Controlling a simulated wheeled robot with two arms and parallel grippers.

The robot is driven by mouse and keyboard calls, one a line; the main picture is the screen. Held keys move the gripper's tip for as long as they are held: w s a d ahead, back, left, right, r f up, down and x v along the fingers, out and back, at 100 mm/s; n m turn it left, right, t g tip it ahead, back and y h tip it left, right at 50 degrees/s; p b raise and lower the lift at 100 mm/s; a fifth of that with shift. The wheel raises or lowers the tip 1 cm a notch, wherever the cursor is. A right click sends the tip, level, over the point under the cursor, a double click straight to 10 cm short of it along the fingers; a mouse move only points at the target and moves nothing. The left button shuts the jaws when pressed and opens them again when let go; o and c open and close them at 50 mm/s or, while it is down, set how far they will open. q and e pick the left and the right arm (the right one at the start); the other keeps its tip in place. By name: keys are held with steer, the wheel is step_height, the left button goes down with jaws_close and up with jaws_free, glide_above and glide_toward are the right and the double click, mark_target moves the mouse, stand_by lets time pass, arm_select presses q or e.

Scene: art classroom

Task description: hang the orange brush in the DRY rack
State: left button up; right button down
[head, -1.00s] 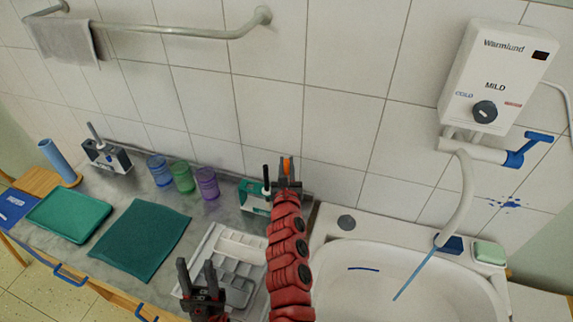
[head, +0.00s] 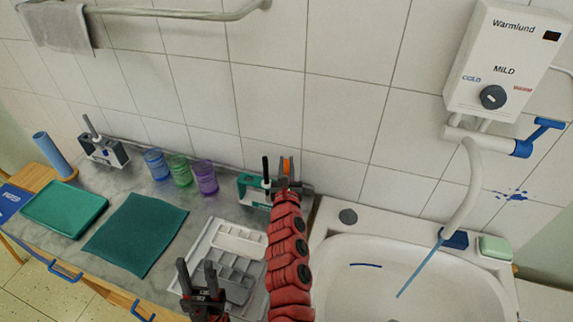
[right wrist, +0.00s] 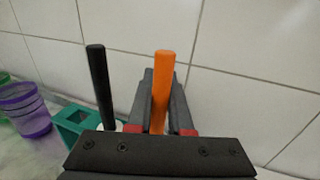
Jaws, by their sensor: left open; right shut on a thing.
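The orange brush (head: 284,166) is upright in my right gripper (head: 287,182), which is shut on its handle. In the right wrist view, the orange handle (right wrist: 162,85) stands between the fingers (right wrist: 160,112); its lower end is hidden. A teal rack (head: 247,187) stands at the wall just left of my right gripper, with a black-handled brush (head: 265,167) upright in it. The right wrist view also shows the teal rack (right wrist: 72,124). I cannot read any label on it or tell whether the orange brush touches it. My left gripper (head: 196,268) is open and empty over the paint tray.
A dark-and-white holder (head: 119,157) with a grey-handled brush is at the far left. Blue, green and purple cups (head: 205,178) stand along the wall. A paint tray (head: 208,245), teal cloth (head: 137,235) and green tray (head: 62,207) lie in front. The sink (head: 395,265) is right.

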steer(key=shift+c, duration=1)
jaws_free()
step_height(320, 180, up, 8)
steer(key=p, duration=0.7)
steer(key=shift+p, duration=0.3)
stand_by(0.3)
